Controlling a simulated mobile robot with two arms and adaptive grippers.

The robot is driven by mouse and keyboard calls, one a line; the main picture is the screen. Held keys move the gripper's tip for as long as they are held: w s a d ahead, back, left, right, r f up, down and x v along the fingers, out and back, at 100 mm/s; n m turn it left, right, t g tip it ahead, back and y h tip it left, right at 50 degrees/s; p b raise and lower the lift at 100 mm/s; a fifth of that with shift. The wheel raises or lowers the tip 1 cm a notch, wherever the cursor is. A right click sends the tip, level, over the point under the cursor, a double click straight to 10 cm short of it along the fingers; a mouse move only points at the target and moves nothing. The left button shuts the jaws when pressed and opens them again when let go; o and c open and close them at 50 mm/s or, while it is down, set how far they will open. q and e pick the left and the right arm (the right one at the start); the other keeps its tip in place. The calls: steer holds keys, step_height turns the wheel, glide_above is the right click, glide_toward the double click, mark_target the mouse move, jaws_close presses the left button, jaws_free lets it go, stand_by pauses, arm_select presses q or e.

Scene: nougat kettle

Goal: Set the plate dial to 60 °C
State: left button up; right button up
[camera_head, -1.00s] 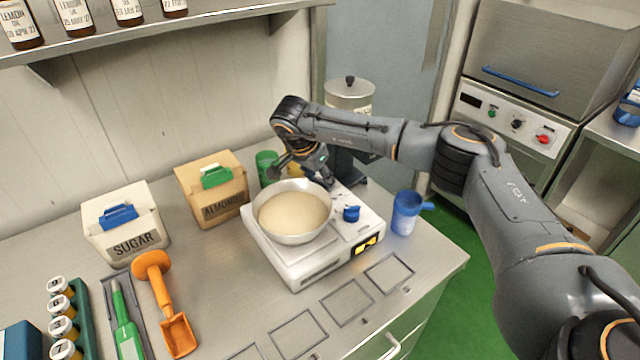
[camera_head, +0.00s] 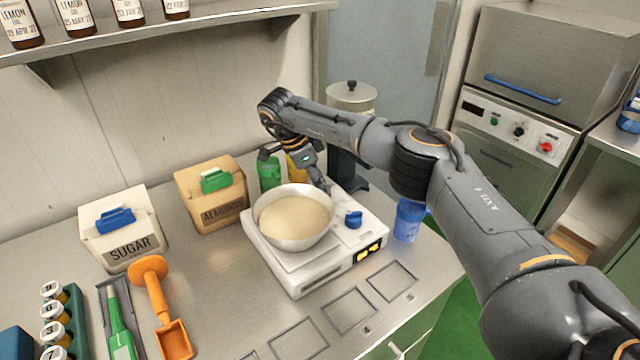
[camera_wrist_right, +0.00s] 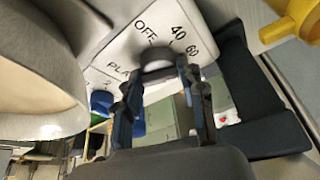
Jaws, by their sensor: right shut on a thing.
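The white hot plate (camera_head: 345,250) stands on the steel worktop. My right gripper (camera_head: 322,184) reaches down beside the far right of the steel bowl (camera_head: 268,236) on the plate. In the right wrist view my right gripper (camera_wrist_right: 158,85) is shut on the plate dial (camera_wrist_right: 157,62), a grey round knob. The printed marks OFF, 40 and 60 show around the dial; its exact setting cannot be read. A second, blue knob (camera_head: 353,219) sits nearer the front and also shows in the right wrist view (camera_wrist_right: 101,101). My left gripper is out of view.
The bowl holds a pale mass and stands close to my right gripper. A blue jug (camera_head: 408,222) stands right of the plate. Green (camera_head: 268,174) and yellow (camera_head: 297,166) containers stand behind. The almonds box (camera_head: 211,192) is at the left.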

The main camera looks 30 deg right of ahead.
stand_by(0.5)
steer(key=o, duration=1.2)
steer(key=shift+c, duration=0.2)
steer(key=shift+w+a+r, duration=0.1)
steer(key=shift+r, duration=0.15)
steer(key=v, duration=1.1)
steer(key=shift+r, duration=0.25)
steer(key=shift+a, duration=0.1)
